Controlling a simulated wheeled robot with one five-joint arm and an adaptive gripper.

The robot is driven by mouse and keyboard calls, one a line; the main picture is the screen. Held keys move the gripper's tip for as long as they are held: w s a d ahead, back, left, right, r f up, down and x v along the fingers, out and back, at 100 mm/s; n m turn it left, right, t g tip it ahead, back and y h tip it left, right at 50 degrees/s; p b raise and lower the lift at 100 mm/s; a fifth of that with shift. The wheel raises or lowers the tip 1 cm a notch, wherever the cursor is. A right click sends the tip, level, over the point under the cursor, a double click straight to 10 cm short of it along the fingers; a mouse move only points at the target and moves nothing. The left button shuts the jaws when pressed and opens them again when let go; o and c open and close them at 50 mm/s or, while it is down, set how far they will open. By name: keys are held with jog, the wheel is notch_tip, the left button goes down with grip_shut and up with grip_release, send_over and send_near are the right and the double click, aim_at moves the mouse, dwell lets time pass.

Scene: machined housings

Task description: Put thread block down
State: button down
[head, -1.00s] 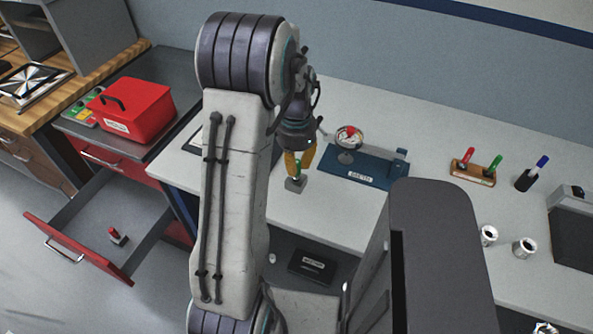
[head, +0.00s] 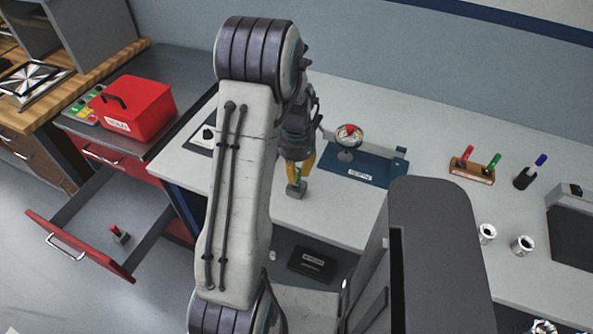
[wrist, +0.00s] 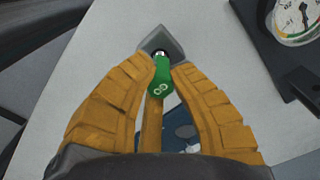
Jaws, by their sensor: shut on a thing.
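The thread block is a small grey block (head: 296,190) with a green handle (wrist: 160,78). My gripper (head: 299,170) has its amber fingers shut around the green handle, with the grey block beyond the fingertips. In the head view the block is at the front part of the light grey worktop (head: 335,218), left of the blue gauge stand. In the wrist view the grey base (wrist: 168,42) shows against the worktop. I cannot tell whether the base touches the surface.
A blue stand (head: 362,173) with a dial gauge (head: 349,136) is close on the right. A wooden rack (head: 473,172) with red and green pieces stands farther right. An open red drawer (head: 80,245) holds a red-handled block (head: 120,235). A red box (head: 137,108) is back left.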

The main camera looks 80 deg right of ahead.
jog(key=shift+f, duration=0.1)
jog(key=c, duration=1.3)
grip_release()
notch_tip(320, 180, up, 12)
jog(key=w+a+r+n+t+h, duration=0.1)
jog(key=w+a+r+n, duration=0.2)
jog(key=w+a+n, duration=0.55)
jog(key=w+a+r+n, duration=0.35)
jog(key=w+a, duration=0.25)
jog(key=w, duration=0.6)
jog(key=a+n+t, duration=0.1)
jog(key=a+n, duration=0.4)
jog(key=a, duration=0.3)
jog(key=a+n+t, duration=0.1)
jog(key=a+n, duration=0.4)
jog(key=a, duration=0.3)
jog(key=a+n+t+y, duration=0.1)
jog(key=a+n, duration=0.3)
jog(key=a, duration=0.5)
jog(key=shift+w+r+n, duration=0.15)
jog(key=shift+n, duration=0.25)
